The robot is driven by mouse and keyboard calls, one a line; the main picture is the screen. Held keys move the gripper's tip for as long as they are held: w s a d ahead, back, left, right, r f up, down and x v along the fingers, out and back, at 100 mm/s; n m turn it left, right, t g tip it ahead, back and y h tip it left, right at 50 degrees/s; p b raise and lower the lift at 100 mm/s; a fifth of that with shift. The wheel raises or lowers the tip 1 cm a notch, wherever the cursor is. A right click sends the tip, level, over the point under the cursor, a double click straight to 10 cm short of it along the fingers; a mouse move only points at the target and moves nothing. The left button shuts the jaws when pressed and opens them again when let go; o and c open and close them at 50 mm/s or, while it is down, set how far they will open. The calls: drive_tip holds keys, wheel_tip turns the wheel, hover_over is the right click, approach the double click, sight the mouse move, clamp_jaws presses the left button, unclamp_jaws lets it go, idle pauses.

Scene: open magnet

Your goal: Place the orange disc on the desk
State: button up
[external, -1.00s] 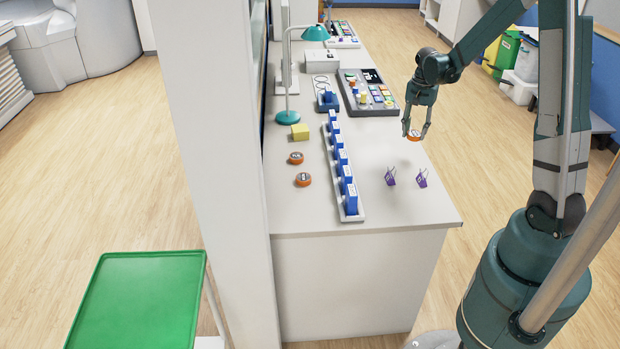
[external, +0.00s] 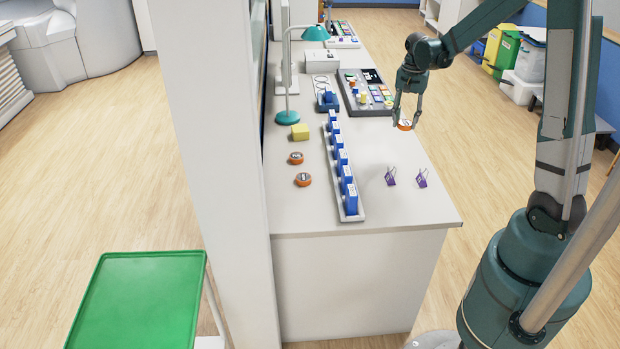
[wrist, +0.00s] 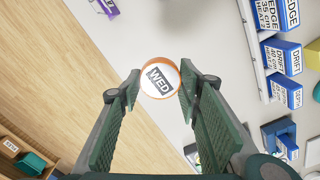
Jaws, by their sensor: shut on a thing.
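The orange disc (external: 405,125) has a white face and is held between the fingertips of my gripper (external: 406,121), over the right side of the desk (external: 385,155). In the wrist view the disc (wrist: 160,78) shows a label reading "WED", with one finger on each side of it. My gripper points down in the external view. The disc appears to be above the desk surface, though the exact gap is hard to tell. Two other orange discs lie on the desk's left part, one farther back (external: 296,158) and one nearer (external: 303,180).
A white rack of blue boxes (external: 347,180) runs along the desk's middle. Two purple clips (external: 391,177) (external: 421,179) stand near the front right. A yellow block (external: 300,131), a teal lamp (external: 315,33) and a grey tray (external: 367,95) are farther back.

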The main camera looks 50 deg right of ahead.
drive_tip(key=w+a+n, duration=0.1)
drive_tip(key=w+a, duration=0.3)
drive_tip(key=a, duration=0.4)
drive_tip(key=w+a+n, duration=0.2)
drive_tip(key=w+a, duration=0.2)
drive_tip(key=a, duration=0.5)
drive_tip(key=w+a+n, duration=0.1)
drive_tip(key=w+a, duration=0.3)
drive_tip(key=a, duration=0.4)
drive_tip(key=shift+a, duration=0.3)
drive_tip(key=w+a+n, duration=0.1)
drive_tip(key=a+n, duration=0.3)
drive_tip(key=a, duration=1.9)
drive_tip(key=shift+w+a+f, duration=0.1)
drive_tip(key=shift+a+f, duration=0.05)
drive_tip(key=shift+f, duration=1.15)
drive_tip(key=shift+w+a+f, duration=0.1)
drive_tip(key=shift+a+f, duration=0.05)
drive_tip(key=shift+f, duration=1.1)
drive_tip(key=shift+f, duration=0.15)
drive_tip(key=shift+f+b, duration=0.35)
drive_tip(key=shift+f, duration=2.65)
drive_tip(key=shift+f+b, duration=0.3)
drive_tip(key=shift+f, duration=1.55)
